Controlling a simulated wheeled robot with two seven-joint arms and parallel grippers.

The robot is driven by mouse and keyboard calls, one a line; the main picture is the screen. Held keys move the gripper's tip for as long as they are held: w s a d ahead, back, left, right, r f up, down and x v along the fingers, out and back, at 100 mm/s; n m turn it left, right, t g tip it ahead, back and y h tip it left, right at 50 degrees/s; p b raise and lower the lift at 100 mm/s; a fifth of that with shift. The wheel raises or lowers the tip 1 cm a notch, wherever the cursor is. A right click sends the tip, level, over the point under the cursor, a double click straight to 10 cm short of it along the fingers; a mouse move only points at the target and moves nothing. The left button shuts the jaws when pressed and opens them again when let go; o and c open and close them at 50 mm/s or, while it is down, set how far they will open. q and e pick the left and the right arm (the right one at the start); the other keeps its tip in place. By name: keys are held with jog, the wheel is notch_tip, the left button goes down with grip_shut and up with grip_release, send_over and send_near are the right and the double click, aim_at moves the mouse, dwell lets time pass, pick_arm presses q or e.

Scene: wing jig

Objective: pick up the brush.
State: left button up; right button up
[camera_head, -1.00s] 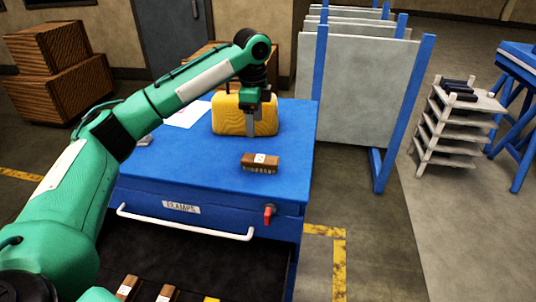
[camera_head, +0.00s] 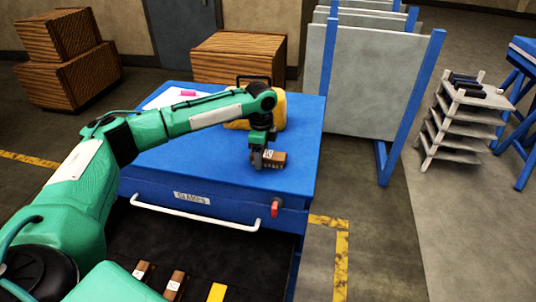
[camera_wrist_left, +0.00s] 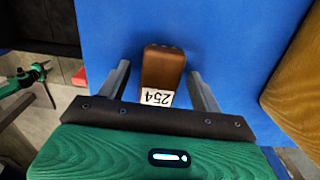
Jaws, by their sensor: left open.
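The brush (camera_head: 276,158) is a small brown block with a white label and bristles below. It lies on the blue cabinet top (camera_head: 200,160) near its front right. In the left wrist view the brush (camera_wrist_left: 162,70) shows its label, reading 254, between the two fingers. My left gripper (camera_head: 262,160) is open, pointing down at the brush; its fingers (camera_wrist_left: 160,88) stand on either side with blue surface showing in the gaps.
A yellow case (camera_head: 280,108) stands behind the gripper on the cabinet top. A white sheet (camera_head: 165,97) lies at the back left. Grey panels in a blue rack (camera_head: 370,90) stand to the right.

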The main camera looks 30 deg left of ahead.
pick_arm(q)
jog(key=shift+f, duration=0.3)
jog(key=c, duration=1.1)
jog(key=shift+r, duration=0.1)
